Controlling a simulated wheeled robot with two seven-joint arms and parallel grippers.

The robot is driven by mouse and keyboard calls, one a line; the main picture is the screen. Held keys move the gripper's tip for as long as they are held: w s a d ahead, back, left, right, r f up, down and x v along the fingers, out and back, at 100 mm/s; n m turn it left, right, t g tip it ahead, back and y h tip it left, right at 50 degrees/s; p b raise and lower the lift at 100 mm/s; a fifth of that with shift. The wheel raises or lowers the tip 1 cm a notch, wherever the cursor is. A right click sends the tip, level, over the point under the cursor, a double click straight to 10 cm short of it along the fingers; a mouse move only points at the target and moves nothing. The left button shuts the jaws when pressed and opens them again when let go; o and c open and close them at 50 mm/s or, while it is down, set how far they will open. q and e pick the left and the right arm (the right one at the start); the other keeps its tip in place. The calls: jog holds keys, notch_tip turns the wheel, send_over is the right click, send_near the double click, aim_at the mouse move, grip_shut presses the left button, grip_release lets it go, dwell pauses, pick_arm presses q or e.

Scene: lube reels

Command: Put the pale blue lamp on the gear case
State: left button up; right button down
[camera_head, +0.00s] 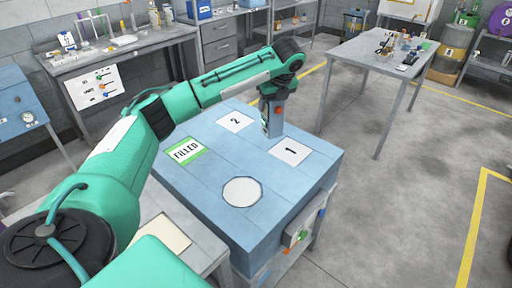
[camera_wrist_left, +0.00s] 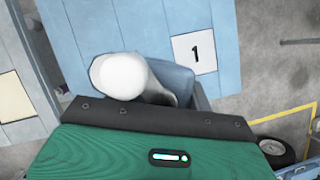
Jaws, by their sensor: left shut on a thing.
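My left gripper (camera_head: 271,128) is low over the blue top of a bench, near the cards marked 1 and 2. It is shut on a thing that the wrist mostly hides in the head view. In the left wrist view a pale rounded piece, which I take for the lamp (camera_wrist_left: 122,75), shows in front of the gripper, with a blue-grey part beside it. Its full shape is hidden, and I cannot tell whether it touches the bench top. I cannot pick out the gear case for certain. My right gripper is not in view.
The blue bench top (camera_head: 205,205) bears a white round mark (camera_head: 242,192), a green-edged FILLED card (camera_head: 185,150), card 1 (camera_head: 290,151) and card 2 (camera_head: 235,122). A grey table (camera_head: 378,59) with small items stands at the back right. Open floor lies to the right.

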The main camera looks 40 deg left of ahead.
aim_at(277, 129)
pick_arm(q)
notch_tip(277, 129, down, 17)
jog(key=p, duration=0.3)
jog(key=shift+f, duration=0.15)
jog(key=o, duration=1.2)
jog(key=shift+f, duration=0.1)
jog(key=shift+o, duration=0.2)
jog(key=b+v, duration=0.2)
jog(key=v, duration=1)
jog(key=shift+s, duration=0.1)
